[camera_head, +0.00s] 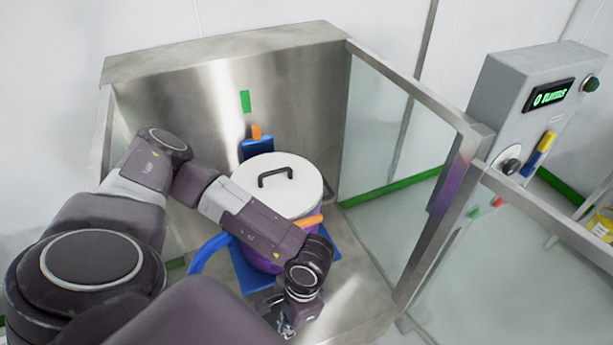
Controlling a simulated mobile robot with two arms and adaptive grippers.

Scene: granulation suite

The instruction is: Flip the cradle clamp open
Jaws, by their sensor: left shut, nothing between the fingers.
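A container with a white lid (293,178) and a black handle (275,176) stands in a blue cradle (258,279). The container's purple body (262,262) shows below my left arm, which hides much of it. An orange bar (308,221) sticks out at the container's right side; it looks like part of the clamp, but I cannot tell whether it is open. A blue upright with an orange tab (257,133) stands behind the lid. My left gripper (287,329) is shut and empty, low in front of the cradle. My right gripper is not in view.
A steel back wall (180,100) and glass side panels (385,135) enclose the cradle. A glass door (530,260) stands open at the right. A grey control box (500,100) with a green display is beyond it. Bare steel floor (350,300) lies right of the gripper.

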